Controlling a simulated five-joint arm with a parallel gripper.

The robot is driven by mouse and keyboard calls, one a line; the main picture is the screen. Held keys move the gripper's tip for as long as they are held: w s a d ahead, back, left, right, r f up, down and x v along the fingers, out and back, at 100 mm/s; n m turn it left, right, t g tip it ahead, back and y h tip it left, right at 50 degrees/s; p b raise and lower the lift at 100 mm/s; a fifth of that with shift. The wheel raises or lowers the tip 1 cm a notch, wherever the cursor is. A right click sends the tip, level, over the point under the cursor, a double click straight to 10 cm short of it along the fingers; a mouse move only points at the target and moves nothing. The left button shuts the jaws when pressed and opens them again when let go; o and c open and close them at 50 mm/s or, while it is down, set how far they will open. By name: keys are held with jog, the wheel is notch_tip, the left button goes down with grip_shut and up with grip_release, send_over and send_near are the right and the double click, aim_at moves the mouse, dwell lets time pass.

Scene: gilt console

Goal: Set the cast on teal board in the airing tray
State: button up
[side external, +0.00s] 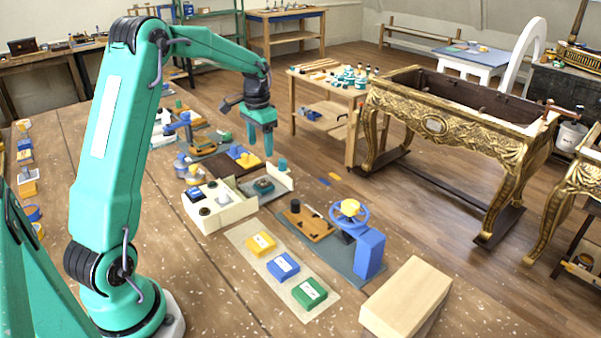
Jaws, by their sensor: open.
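A small dark, rounded piece on a teal base (264,187), which looks like the cast on teal board, sits in the right part of a low cream-walled tray (232,213). I cannot tell for certain that this is the airing tray. Small dark round pieces lie in its left part. My gripper (260,149) is open, pointing down with nothing between its fingers. It hangs above the back of the tray, apart from the teal-based piece in the picture. Its exact height is hard to tell.
A dark board with yellow and blue pieces (242,157) lies behind the tray. In front, a pale mat (242,234) bears yellow, blue and green blocks. A blue stand with a wheel (369,253) and a wooden block (407,297) are at right.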

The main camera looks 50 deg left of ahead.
jog(key=s+d+r+t, duration=0.2)
jog(key=s+d+r, duration=0.45)
jog(key=d, duration=0.25)
jog(key=s+d+r+t, duration=0.2)
jog(key=s+d+r, duration=0.3)
jog(key=s+d, duration=0.4)
jog(key=s+d+f+t, duration=0.1)
jog(key=s+d, duration=0.4)
jog(key=s, duration=0.1)
jog(key=shift+s+f, duration=0.35)
jog(key=shift+s, duration=0.05)
